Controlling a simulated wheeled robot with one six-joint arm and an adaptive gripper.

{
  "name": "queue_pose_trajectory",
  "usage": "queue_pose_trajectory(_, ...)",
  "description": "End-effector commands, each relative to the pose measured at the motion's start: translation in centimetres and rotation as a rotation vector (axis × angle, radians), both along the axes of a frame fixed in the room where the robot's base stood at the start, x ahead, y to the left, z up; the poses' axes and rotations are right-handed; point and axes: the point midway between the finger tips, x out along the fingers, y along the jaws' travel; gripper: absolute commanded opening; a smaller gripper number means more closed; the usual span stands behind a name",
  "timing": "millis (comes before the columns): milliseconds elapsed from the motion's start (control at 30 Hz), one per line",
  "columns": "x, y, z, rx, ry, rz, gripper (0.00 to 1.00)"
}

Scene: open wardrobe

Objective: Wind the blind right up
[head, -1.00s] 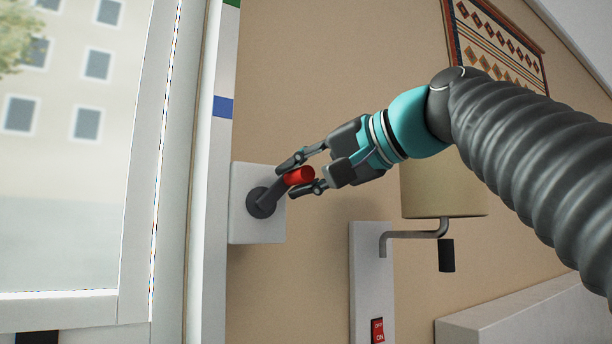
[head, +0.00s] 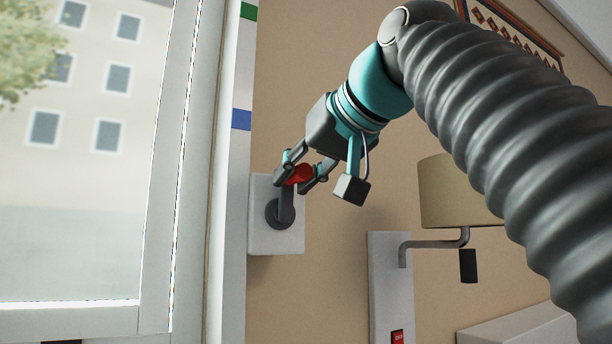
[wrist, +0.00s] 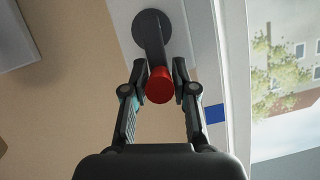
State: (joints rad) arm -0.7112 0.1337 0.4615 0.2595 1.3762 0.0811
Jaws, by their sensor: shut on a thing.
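A crank with a dark arm and round hub (head: 281,210) sits on a white wall plate (head: 262,244) beside the window frame. Its red knob (head: 298,175) is at the upper end of the arm, just right of straight above the hub. My gripper (head: 303,176) is shut on the red knob, one finger on each side. In the wrist view the knob (wrist: 159,85) lies between the fingertips (wrist: 160,78), with the crank arm (wrist: 154,45) running to the hub behind it. The blind itself is not seen in the window.
A window frame (head: 188,200) stands at the left, with a strip bearing a green mark (head: 249,11) and a blue mark (head: 241,119). A wall lamp (head: 446,190) on a white panel (head: 384,300) with a red switch (head: 397,337) is close to the right. A patterned hanging (head: 510,35) is above.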

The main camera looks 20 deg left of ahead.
Motion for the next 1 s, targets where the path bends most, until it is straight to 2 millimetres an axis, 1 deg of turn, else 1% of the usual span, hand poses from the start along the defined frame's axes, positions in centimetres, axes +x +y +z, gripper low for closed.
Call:
queue_pose_trajectory(600, -0.21, 0.21, -0.22, -0.028, -0.025, 0.003, 0.0)
queue_pose_trajectory(633, -0.21, 0.21, -0.23, -0.028, -0.025, 0.003, 0.34)
queue_pose_trajectory(667, -0.21, 0.21, -0.23, -0.028, -0.025, 0.003, 0.42)
queue_pose_trajectory(700, -0.2, 0.2, -0.21, -0.028, -0.025, 0.003, 0.52)
queue_pose_trajectory(1000, -0.15, 0.06, -0.08, -0.026, -0.028, 0.0, 0.52)
